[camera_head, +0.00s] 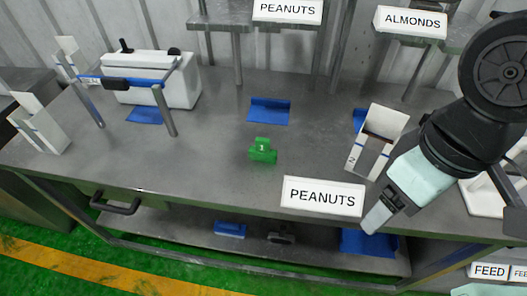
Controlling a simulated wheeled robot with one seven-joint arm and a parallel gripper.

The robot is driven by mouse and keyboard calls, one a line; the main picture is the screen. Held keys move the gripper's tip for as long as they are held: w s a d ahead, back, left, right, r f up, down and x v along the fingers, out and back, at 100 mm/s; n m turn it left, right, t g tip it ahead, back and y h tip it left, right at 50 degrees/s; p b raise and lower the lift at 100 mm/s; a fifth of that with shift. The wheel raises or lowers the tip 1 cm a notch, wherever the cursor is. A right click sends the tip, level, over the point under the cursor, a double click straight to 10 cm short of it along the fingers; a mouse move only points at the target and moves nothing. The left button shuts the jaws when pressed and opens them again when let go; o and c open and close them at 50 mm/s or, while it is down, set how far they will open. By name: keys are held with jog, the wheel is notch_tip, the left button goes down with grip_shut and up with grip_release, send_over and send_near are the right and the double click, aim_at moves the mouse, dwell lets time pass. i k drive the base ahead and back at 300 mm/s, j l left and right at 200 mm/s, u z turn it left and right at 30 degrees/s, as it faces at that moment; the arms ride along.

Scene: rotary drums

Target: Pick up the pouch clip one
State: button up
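The pouch clip one is a small green clip marked "1" (263,151). It stands on the metal table (215,130) near the middle, apart from other things. My gripper (376,219) is to the right of the clip and nearer the table's front edge, pointing down and left. Its pale fingers overlap in this view, so I cannot tell whether it is open or shut. Nothing is visible between it and the clip except a sign at the front.
A white "PEANUTS" sign (323,196) stands at the front edge, between clip and gripper. A white holder marked "2" (376,145) stands beside my arm. A blue piece (269,110) lies behind the clip. A white machine with a blue bar (150,78) stands at the left.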

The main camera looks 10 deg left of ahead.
aim_at(262, 153)
jog(key=i+j, duration=0.1)
jog(key=j, duration=0.6)
jog(key=i+j, duration=0.1)
jog(key=j, duration=0.6)
